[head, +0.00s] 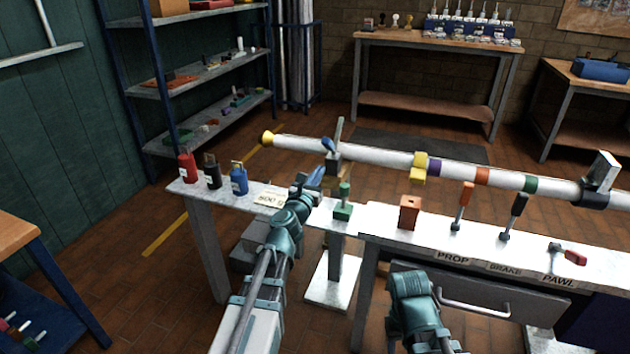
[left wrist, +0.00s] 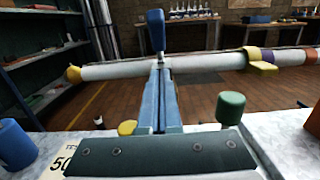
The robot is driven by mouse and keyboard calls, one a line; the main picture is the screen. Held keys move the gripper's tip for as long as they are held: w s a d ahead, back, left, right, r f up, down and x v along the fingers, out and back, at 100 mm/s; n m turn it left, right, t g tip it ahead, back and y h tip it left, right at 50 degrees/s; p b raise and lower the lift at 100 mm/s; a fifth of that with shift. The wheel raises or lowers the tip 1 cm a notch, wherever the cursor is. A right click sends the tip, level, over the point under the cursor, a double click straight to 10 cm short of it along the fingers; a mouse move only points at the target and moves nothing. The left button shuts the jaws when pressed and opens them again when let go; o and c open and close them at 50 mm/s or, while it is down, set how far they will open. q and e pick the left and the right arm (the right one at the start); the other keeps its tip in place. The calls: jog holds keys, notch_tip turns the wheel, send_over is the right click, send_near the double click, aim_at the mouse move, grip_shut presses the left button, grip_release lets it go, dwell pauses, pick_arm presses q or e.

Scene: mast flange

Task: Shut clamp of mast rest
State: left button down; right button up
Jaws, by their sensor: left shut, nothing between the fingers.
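The white mast (head: 380,156) lies nearly level across the bench. Near its left end it lies in a dark rest with a clamp (head: 333,163). A grey clamp plate (head: 339,130) stands up above the mast there, and a blue-handled lever (head: 327,145) is beside it. In the left wrist view the blue handle (left wrist: 155,32) stands upright just beyond my left gripper (left wrist: 157,75). The gripper's blue fingers are together and empty, and hide the rest's lower part. In the head view my left gripper (head: 316,176) is just below the clamp. My right gripper is out of view.
Red (head: 188,168), black (head: 212,171) and blue (head: 238,179) padlock-like items stand on the left bench end beside a card (head: 270,198). A green-knobbed block (head: 343,204) is close right of my gripper. Prop, brake and pawl levers stand farther right.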

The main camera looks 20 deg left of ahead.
aim_at(324, 145)
pick_arm(q)
jog(key=w+r+p, duration=0.2)
jog(key=w+r, duration=0.1)
jog(key=shift+w+p, duration=0.3)
jog(key=shift+p, duration=0.1)
jog(key=shift+w+r, duration=0.1)
jog(key=shift+w, duration=0.2)
jog(key=shift+d, duration=0.1)
jog(key=shift+w+r+p, duration=0.45)
jog(key=shift+r+p, duration=0.35)
jog(key=shift+p, duration=0.05)
jog(key=shift+w+r+p, duration=0.4)
jog(key=shift+r+p, duration=0.4)
jog(key=shift+p, duration=0.05)
jog(key=w+r+p, duration=0.3)
jog(key=shift+w+d, duration=0.1)
jog(key=shift+w, duration=0.05)
jog(key=shift+w+r+p, duration=0.25)
jog(key=shift+w, duration=0.3)
jog(key=shift+w+r+p, duration=0.2)
jog(key=shift+w, duration=0.35)
jog(key=shift+s, duration=0.1)
